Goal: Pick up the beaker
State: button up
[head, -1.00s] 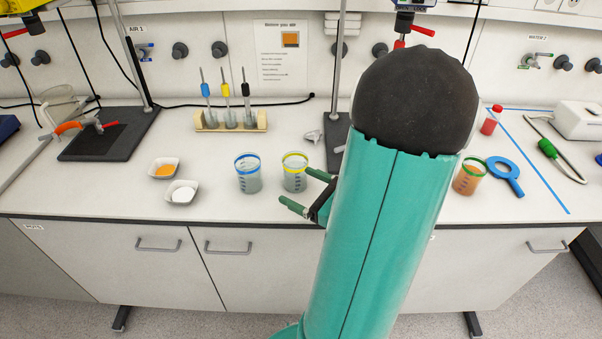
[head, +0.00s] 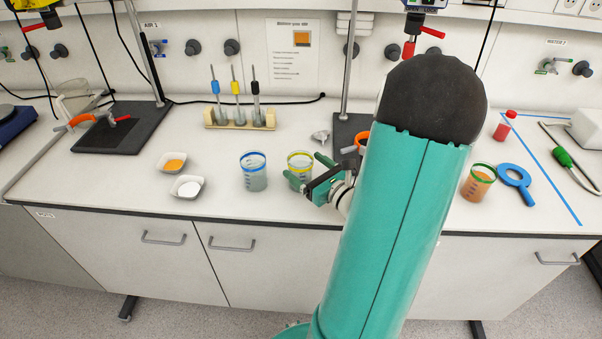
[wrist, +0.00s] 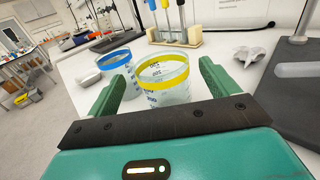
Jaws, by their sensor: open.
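Three beakers stand upright on the white bench. The yellow-rimmed beaker (head: 300,165) is clear and stands in the middle. The blue-rimmed beaker (head: 254,175) stands just left of it. A green-rimmed beaker (head: 478,183) with orange contents stands to the right of my arm. My gripper (head: 306,174) is open at the yellow-rimmed beaker, partly hiding it in the head view. In the wrist view, the yellow-rimmed beaker (wrist: 163,80) sits ahead between my open fingers (wrist: 165,88), with the blue-rimmed beaker (wrist: 116,72) outside the left finger. I cannot tell whether either finger touches glass.
Two white dishes, one with orange powder (head: 173,162) and one with white powder (head: 188,187), lie left. A rack (head: 240,119) of coloured-handled tools stands behind. A stand base (head: 352,133) is close behind right.

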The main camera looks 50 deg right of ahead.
aim_at(293, 155)
jog(key=w, duration=0.5)
jog(key=shift+d, duration=0.4)
jog(key=c, duration=1.4)
jog(key=shift+o, duration=0.2)
jog(key=shift+r, duration=0.3)
